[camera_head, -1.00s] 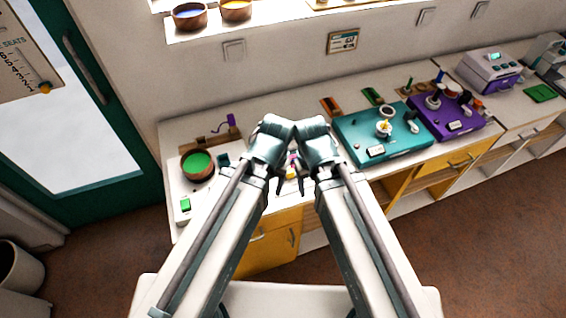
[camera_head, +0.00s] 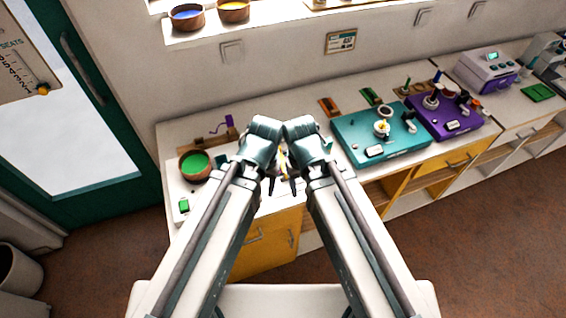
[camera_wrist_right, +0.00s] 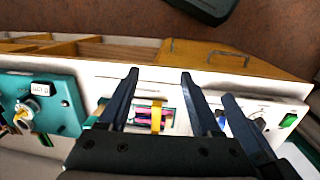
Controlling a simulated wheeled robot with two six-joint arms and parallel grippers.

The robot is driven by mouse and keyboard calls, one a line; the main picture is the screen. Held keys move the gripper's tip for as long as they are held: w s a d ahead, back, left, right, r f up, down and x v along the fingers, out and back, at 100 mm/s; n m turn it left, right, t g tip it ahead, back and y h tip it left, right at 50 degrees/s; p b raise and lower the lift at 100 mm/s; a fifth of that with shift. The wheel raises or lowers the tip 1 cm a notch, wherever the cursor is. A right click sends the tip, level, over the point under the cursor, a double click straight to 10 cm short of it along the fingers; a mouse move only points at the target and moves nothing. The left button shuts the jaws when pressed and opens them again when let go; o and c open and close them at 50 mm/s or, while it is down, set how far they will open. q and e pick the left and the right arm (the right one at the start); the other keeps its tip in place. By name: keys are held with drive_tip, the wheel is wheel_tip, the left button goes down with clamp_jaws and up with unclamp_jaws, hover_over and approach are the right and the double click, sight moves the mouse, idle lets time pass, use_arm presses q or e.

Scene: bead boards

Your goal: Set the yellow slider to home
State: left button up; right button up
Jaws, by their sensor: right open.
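A yellow piece (camera_wrist_right: 156,116) sits across a small panel with pink and dark stripes (camera_wrist_right: 141,118) on the counter front area; it looks like the yellow slider. In the right wrist view it lies between the two spread fingers of my right gripper (camera_wrist_right: 160,85), with no visible grip on it. In the head view only a sliver of yellow (camera_head: 283,161) shows between my arms. My right gripper (camera_head: 293,186) is open. My left gripper (camera_head: 270,186) is close beside it; its jaws are mostly hidden. The home mark cannot be made out.
A teal board (camera_head: 352,144) and a purple board (camera_head: 428,120) with pegs stand to the right. A bowl with green contents (camera_head: 195,165) and a green switch (camera_head: 184,205) are at left. An orange-yellow knob (camera_head: 43,89) is on the door's seat scale.

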sight(283, 162)
idle(0.4)
drive_tip(key=w+a+y, duration=0.1)
drive_tip(key=w+a, duration=0.3)
drive_tip(key=w, duration=1.1)
drive_tip(key=f+b, duration=1.3)
drive_tip(key=shift+s+f, duration=0.2)
drive_tip(key=shift+r, duration=0.1)
clamp_jaws()
idle(0.5)
